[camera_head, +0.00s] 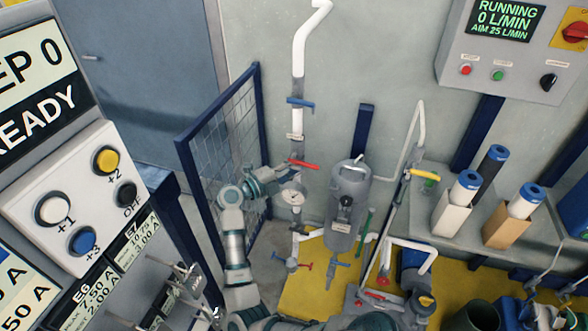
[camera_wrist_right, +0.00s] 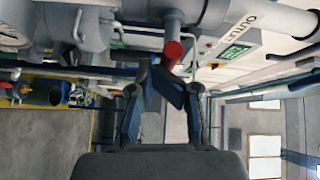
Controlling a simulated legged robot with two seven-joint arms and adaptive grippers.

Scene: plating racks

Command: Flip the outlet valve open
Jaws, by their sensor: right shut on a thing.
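The outlet valve's red lever (camera_head: 303,164) lies nearly level across the vertical grey pipe (camera_head: 297,118), below a small label. In the right wrist view the red lever end (camera_wrist_right: 172,52) is at the fingertips, close to a pipe lettered "OUTL", the rest cut off. My right gripper (camera_head: 276,176) reaches in from the left at the lever's near side. Its blue-padded fingers (camera_wrist_right: 163,88) are closed together on the red lever; the exact contact is partly hidden. My left gripper is not visible in either view.
A blue-handled valve (camera_head: 300,102) sits higher on the pipe. A round gauge (camera_head: 292,195) is below the lever, and a grey tank (camera_head: 347,205) stands right. A mesh fence (camera_head: 225,140) is left. The display (camera_head: 505,20) reads RUNNING, 0 L/MIN, AIM 25 L/MIN.

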